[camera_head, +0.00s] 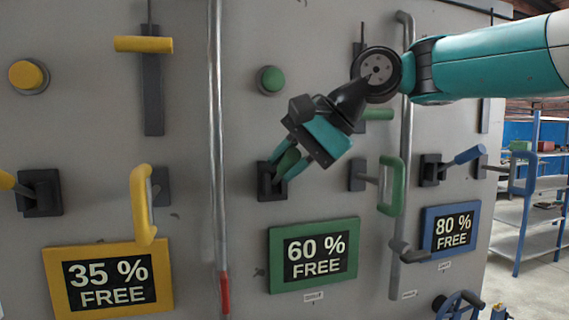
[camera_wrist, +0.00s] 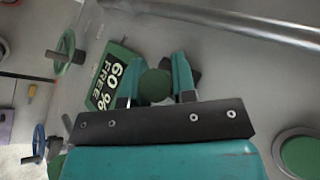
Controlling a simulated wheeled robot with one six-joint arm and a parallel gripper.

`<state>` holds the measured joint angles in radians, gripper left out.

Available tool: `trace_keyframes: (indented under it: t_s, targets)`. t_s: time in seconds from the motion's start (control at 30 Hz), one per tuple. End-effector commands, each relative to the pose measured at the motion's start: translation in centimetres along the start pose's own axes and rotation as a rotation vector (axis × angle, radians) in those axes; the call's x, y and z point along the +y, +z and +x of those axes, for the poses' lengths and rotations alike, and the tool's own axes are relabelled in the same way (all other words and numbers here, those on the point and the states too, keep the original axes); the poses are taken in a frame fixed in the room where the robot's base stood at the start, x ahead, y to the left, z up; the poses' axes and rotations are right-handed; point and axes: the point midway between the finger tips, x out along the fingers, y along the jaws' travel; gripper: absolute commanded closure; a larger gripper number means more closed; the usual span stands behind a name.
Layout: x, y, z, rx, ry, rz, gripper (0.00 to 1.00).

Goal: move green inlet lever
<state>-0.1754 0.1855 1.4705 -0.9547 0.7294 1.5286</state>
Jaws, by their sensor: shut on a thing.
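The green inlet lever (camera_head: 288,160) sticks out from a dark square base (camera_head: 266,181) on the grey panel, just above the green-framed "60 % FREE" sign (camera_head: 314,255). My gripper (camera_head: 288,165) comes from the upper right and its teal fingers are shut around the lever's green knob. In the wrist view the round green knob (camera_wrist: 155,85) sits between the two teal fingers. The fingers hide part of the lever and its base.
A green button (camera_head: 270,80) is above the lever. A green handle (camera_head: 392,187) stands out to the right. A vertical metal pipe (camera_head: 216,150) runs to the left. Yellow controls lie farther left, blue ones farther right. Shelves (camera_head: 540,200) stand at the far right.

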Motion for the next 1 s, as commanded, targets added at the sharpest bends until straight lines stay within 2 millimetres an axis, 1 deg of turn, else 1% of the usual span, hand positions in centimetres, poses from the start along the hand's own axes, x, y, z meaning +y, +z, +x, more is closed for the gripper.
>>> trace_keyframes:
  t_s: [0.13,0.17,0.2,0.27,0.5,0.6,0.67,0.9,1.0]
  targets:
    - [-0.1,0.0,0.0,0.001,0.000,0.005,1.00]
    - [-0.1,0.0,0.0,0.001,0.000,0.005,0.72]
    - [-0.1,0.0,0.0,0.001,-0.001,0.004,0.63]
    - [-0.1,0.0,0.0,0.001,-0.001,0.004,0.49]
    - [-0.1,0.0,0.0,0.001,-0.001,0.002,0.49]
    - [-0.1,0.0,-0.4,0.002,-0.003,0.002,0.49]
    - [-0.1,-0.1,-1.1,0.004,-0.005,0.002,0.49]
    - [-0.1,-0.1,-5.3,0.006,-0.002,0.002,0.49]
    - [-0.1,-0.1,-6.6,0.004,-0.003,0.002,0.49]
